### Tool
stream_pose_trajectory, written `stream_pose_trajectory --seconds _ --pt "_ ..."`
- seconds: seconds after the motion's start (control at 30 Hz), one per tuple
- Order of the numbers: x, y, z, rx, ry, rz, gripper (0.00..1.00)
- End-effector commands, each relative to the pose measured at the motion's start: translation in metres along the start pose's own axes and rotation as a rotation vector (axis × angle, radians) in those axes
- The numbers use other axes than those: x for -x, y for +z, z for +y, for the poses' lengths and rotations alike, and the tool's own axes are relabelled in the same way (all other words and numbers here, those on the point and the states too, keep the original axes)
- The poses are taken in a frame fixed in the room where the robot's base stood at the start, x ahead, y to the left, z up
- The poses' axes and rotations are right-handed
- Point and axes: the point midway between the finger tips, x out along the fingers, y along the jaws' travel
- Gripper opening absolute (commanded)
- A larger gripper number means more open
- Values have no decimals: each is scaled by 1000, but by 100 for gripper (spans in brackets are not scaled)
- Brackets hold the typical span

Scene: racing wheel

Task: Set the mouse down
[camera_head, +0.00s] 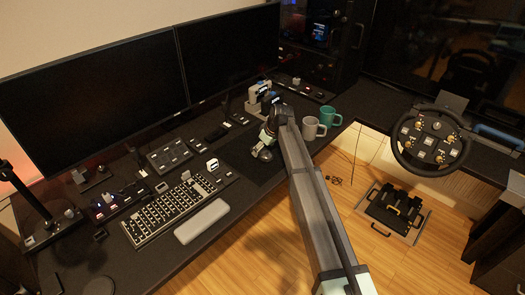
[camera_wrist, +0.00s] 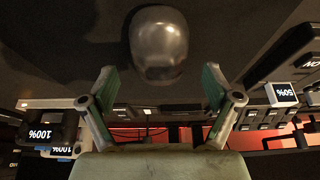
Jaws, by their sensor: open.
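The mouse (camera_wrist: 158,40) is a dark grey, shiny rounded shape in the wrist view, at the top middle, against the dark desk surface. My gripper (camera_wrist: 160,82) is open, with its two green-padded fingers spread to the left and right below the mouse in that view. The fingers do not appear to touch it. In the head view my gripper (camera_head: 267,138) is at the dark mat, right of the keyboard, and a small rounded grey shape, likely the mouse (camera_head: 264,154), shows just below it. My arm hides part of this area.
A keyboard (camera_head: 168,212) and a light wrist rest (camera_head: 201,221) lie to the left. A grey mug (camera_head: 312,129) and a green mug (camera_head: 329,117) stand close to the right of my arm. Two monitors (camera_head: 95,95) stand behind. A racing wheel (camera_head: 431,141) is at the right.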

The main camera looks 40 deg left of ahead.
Motion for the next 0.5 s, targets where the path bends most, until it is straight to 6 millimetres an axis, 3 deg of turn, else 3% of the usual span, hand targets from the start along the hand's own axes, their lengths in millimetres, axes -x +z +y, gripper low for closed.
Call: stream_pose_trajectory --seconds 0.3,0.5 --pt "61 1 0 0 2 2 89" --pt "90 1 0 -1 1 0 89"
